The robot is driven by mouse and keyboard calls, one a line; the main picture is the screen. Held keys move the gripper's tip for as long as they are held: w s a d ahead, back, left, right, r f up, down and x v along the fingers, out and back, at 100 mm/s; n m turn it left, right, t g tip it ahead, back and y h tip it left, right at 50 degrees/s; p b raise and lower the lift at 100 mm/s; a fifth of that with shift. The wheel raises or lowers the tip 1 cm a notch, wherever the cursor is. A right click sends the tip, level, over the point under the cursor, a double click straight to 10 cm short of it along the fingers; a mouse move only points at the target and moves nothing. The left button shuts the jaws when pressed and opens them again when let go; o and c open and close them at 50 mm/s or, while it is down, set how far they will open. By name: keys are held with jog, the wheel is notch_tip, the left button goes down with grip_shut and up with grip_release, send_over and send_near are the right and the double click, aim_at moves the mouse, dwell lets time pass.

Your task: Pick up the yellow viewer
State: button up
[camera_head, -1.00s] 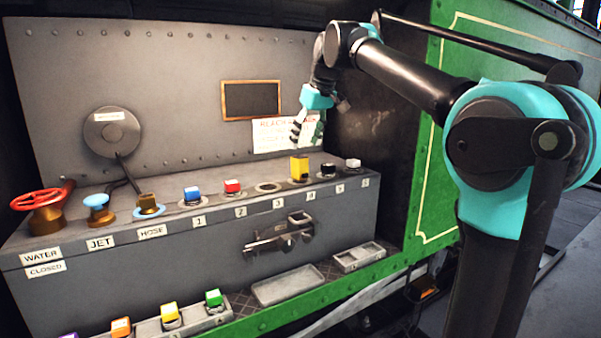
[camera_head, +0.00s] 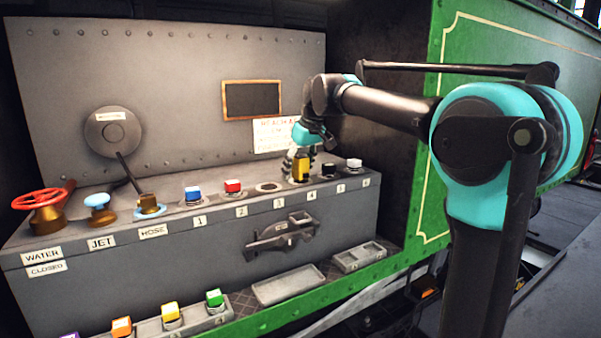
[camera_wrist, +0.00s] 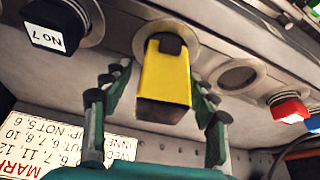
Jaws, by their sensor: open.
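The yellow viewer (camera_head: 300,167) is a tall yellow block with a dark end, standing in a round socket on top of the grey box. It also shows in the wrist view (camera_wrist: 165,80), upside down there, with its dark face toward the camera. My gripper (camera_head: 301,162) has come down at the viewer. In the wrist view, my gripper (camera_wrist: 160,95) is open, with one green-and-dark finger on each side of the viewer. A gap shows between the viewer and both fingers. Part of the viewer is hidden by the gripper in the head view.
Beside the viewer are a black knob (camera_head: 327,169), a white one (camera_head: 354,165), an empty ring (camera_head: 268,187), a red cap (camera_head: 232,186) and a blue cap (camera_head: 193,193). A paper sign (camera_head: 268,133) hangs on the wall behind. Shallow trays (camera_head: 289,285) lie below.

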jog(key=shift+c, duration=0.3)
grip_shut()
jog(key=shift+r, duration=0.1)
